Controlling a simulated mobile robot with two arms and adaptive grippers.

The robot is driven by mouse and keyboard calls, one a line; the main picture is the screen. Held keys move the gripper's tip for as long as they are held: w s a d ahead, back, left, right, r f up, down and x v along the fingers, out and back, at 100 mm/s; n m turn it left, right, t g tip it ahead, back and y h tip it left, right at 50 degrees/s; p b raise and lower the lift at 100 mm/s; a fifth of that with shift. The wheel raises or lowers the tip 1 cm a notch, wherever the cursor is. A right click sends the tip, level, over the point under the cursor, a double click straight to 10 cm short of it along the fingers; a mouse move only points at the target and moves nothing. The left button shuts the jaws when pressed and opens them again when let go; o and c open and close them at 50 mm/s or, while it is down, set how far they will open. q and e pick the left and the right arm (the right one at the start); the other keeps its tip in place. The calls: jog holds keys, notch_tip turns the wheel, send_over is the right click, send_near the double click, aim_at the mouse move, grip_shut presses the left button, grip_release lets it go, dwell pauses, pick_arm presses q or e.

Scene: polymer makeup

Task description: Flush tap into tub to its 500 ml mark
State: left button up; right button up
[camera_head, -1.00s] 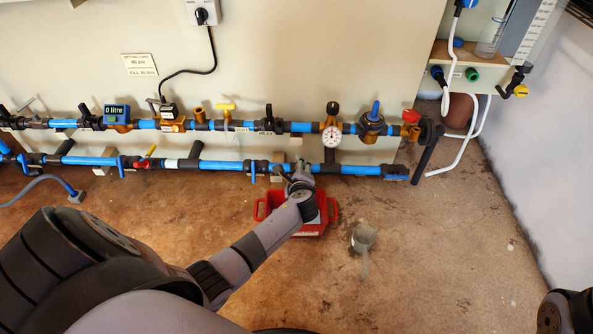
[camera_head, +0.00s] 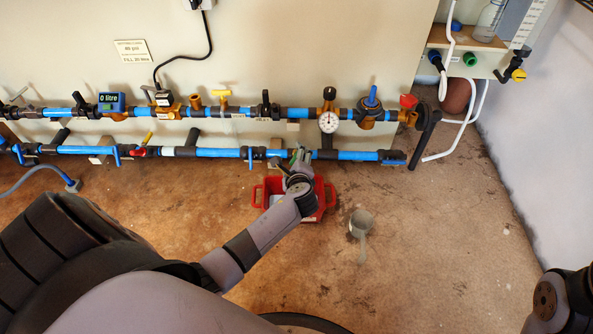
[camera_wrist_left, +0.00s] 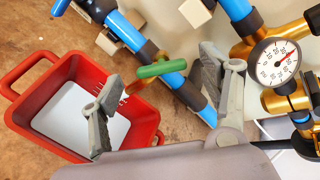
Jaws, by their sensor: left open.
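The red tub (camera_head: 328,203) sits on the floor below the pipes, partly hidden by my left wrist. A tap with a green handle (camera_wrist_left: 160,69) is on the lower blue pipe, beside and above the tub. My left gripper (camera_head: 301,160) is in front of this pipe, above the tub. Its fingers (camera_wrist_left: 160,84) are spread wide, on either side of the green handle in the picture, with nothing held. The right gripper is out of view.
A grey scoop-like cup (camera_head: 361,222) lies on the floor right of the tub. The floor to the right is clear.

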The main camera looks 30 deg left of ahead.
pick_arm(q)
jog(key=v, duration=0.8)
